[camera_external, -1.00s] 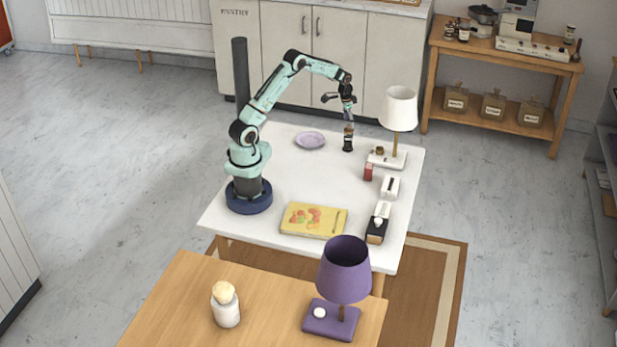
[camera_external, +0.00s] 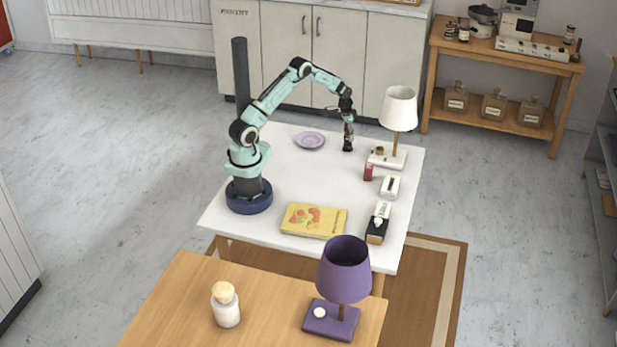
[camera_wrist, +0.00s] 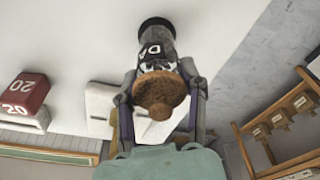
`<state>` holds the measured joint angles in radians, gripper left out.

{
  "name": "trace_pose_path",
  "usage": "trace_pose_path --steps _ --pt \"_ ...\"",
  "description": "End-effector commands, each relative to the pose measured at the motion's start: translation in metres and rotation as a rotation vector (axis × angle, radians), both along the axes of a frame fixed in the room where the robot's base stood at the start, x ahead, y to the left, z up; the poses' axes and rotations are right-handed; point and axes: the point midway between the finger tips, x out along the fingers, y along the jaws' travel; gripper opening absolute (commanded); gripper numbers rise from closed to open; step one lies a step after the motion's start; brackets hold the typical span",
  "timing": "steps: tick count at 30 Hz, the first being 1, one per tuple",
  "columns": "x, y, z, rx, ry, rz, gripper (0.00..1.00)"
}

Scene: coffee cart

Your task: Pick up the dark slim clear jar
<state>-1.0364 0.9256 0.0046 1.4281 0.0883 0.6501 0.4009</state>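The dark slim clear jar (camera_external: 348,146) stands upright near the far edge of the white table. In the wrist view it shows a dark base, a label and a round cork stopper (camera_wrist: 160,92). My gripper (camera_external: 348,132) points down over the jar from above. In the wrist view my gripper (camera_wrist: 160,75) has one finger on each side of the jar and its cork. The fingers look spread, with narrow gaps beside the cork; contact with the jar's body cannot be made out.
A white lamp (camera_external: 398,110) stands right of the jar, and a lilac plate (camera_external: 310,141) lies to its left. A red block (camera_external: 368,172), white holders (camera_external: 390,187) and a yellow book (camera_external: 314,219) are nearer. The table's middle is clear.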

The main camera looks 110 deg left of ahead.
Motion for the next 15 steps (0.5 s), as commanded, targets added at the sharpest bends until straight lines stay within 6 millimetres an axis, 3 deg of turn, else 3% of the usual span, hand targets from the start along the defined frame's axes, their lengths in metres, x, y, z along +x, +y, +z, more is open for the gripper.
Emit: trace_pose_path --steps 15 --pt "-0.0002 -0.0002 0.0050 -0.001 0.001 0.000 0.00"
